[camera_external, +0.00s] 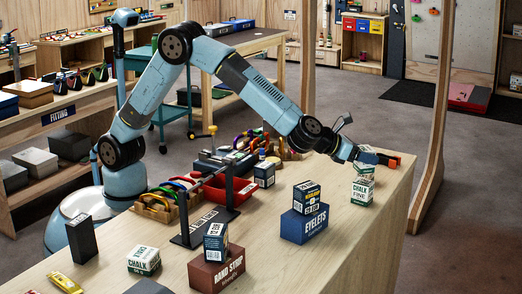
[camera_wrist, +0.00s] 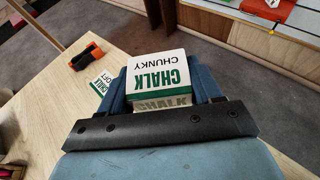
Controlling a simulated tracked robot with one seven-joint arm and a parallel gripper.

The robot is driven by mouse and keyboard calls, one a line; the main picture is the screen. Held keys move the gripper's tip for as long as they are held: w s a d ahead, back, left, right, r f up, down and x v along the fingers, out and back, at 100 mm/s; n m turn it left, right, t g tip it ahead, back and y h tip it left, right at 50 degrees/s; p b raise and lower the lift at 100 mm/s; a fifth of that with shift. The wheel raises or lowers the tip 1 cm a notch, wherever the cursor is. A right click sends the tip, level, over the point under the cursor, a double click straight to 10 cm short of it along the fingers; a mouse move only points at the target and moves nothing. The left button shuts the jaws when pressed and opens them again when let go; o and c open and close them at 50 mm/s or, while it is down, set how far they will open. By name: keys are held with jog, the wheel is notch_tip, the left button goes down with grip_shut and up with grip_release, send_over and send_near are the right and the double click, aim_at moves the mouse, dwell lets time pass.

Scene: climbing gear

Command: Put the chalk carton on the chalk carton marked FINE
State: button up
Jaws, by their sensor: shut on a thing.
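My gripper (camera_external: 362,160) is shut on a white and green chalk carton. In the wrist view this carton (camera_wrist: 156,68) reads CHALK CHUNKY and sits between the two blue fingers. In the external view the held carton (camera_external: 366,168) is small and partly covered by my gripper. The chalk carton marked FINE (camera_external: 362,191) stands upright on the bench directly below it in the picture. I cannot tell whether the two touch.
An orange and black object (camera_wrist: 83,62) lies near the bench's far edge. A blue EYELETS box (camera_external: 304,225) bears a dark carton (camera_external: 307,197). A brown BAND STRIP box (camera_external: 216,272) bears another carton (camera_external: 216,243).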

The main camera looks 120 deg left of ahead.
aim_at(366, 165)
jog(key=shift+w+f, duration=0.15)
jog(key=shift+f, duration=0.8)
jog(key=shift+w+f, duration=0.1)
jog(key=shift+f, duration=0.85)
jog(key=o, duration=1.1)
jog(key=shift+r, duration=0.1)
